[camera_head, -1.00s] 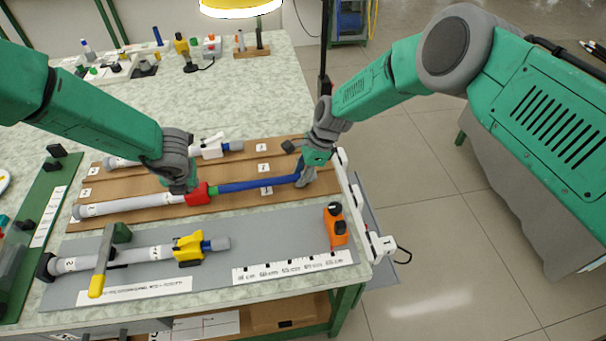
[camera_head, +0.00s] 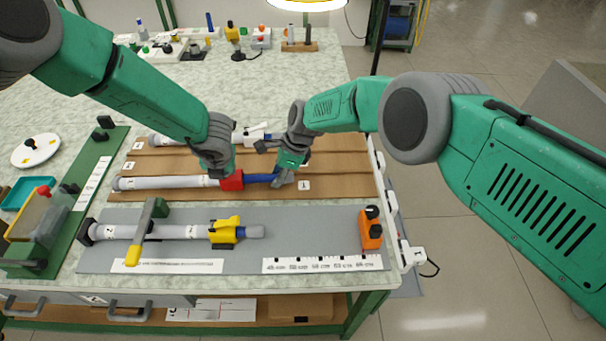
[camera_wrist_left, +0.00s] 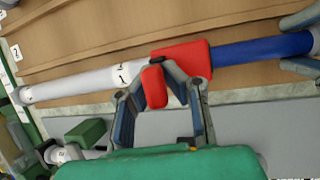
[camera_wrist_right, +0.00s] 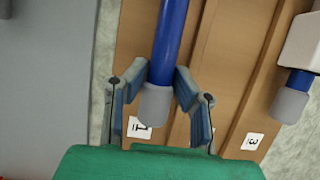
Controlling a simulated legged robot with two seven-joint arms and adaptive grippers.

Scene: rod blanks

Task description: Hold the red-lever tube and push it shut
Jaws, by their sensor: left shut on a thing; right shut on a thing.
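The red-lever tube (camera_head: 165,183) lies in the nearest groove of the brown board, a white tube with a red clamp (camera_head: 232,180) and a blue inner rod (camera_head: 258,178) at its right. In the left wrist view my left gripper (camera_wrist_left: 160,88) is shut around the red lever and clamp (camera_wrist_left: 185,62). My right gripper (camera_head: 282,178) is shut on the rod's right end. In the right wrist view the fingers (camera_wrist_right: 160,88) flank the blue rod (camera_wrist_right: 170,40) and its grey tip (camera_wrist_right: 154,105). Only a short blue length shows between the grippers.
The yellow-lever tube (camera_head: 185,231) lies on the grey mat in front, under a green-and-yellow clamp bar (camera_head: 148,225). An orange tool (camera_head: 371,229) and a white ruler (camera_head: 320,264) are at the mat's right. A white-lever tube (camera_head: 255,133) lies behind.

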